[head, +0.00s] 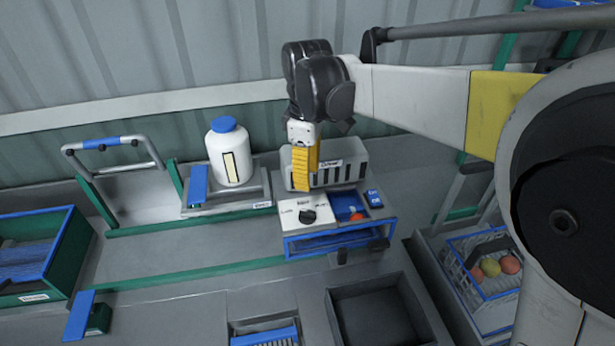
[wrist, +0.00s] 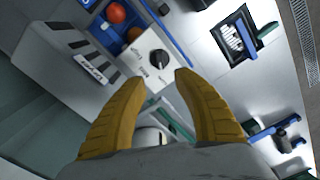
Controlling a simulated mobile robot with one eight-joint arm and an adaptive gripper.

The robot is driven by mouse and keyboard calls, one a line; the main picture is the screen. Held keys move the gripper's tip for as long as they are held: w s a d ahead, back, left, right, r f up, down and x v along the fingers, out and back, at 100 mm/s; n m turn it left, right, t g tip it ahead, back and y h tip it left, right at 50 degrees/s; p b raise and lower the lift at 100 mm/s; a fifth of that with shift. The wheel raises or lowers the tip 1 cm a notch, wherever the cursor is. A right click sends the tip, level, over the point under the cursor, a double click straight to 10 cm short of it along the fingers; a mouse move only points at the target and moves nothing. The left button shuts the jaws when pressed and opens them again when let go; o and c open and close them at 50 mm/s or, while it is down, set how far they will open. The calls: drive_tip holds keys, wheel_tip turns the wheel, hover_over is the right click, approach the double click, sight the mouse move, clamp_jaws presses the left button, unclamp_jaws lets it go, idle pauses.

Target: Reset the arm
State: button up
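My gripper (head: 302,188) hangs fingers down in the head view, in front of a light grey slotted box and above the back edge of a white panel with a black knob. Its yellow fingers overlap in that view. In the wrist view the two fingers (wrist: 161,76) stand apart with a clear gap between the tips and nothing held. My arm reaches in from the right of the head view, with its wrist bent down. The grey box (head: 348,163) is partly hidden behind the fingers. The knob panel (head: 290,214) also shows in the wrist view (wrist: 141,53).
A blue-framed tray (head: 347,204) with a red item adjoins the panel. A white blue-capped jar (head: 231,156) stands left on a platform. A green crate (head: 62,257) is far left, a dark bin (head: 337,318) in front. A basket (head: 484,297) holds several fruits at right.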

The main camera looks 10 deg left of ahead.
drive_tip(key=s+d+r+m+t+b, duration=0.1)
drive_tip(key=s+d+m+b, duration=0.2)
drive_tip(key=d, duration=0.5)
drive_tip(key=s+d+r+m+t, duration=0.1)
drive_tip(key=s+d+m+t, duration=0.2)
drive_tip(key=d, duration=0.5)
drive_tip(key=s+d+f+m+t+b, duration=0.3)
drive_tip(key=s+d+f+m, duration=0.4)
drive_tip(key=s+d+m, duration=0.3)
drive_tip(key=s+d, duration=0.1)
drive_tip(key=d, duration=0.2)
drive_tip(key=shift+d+f+m, duration=0.15)
drive_tip(key=shift+f+m, duration=0.25)
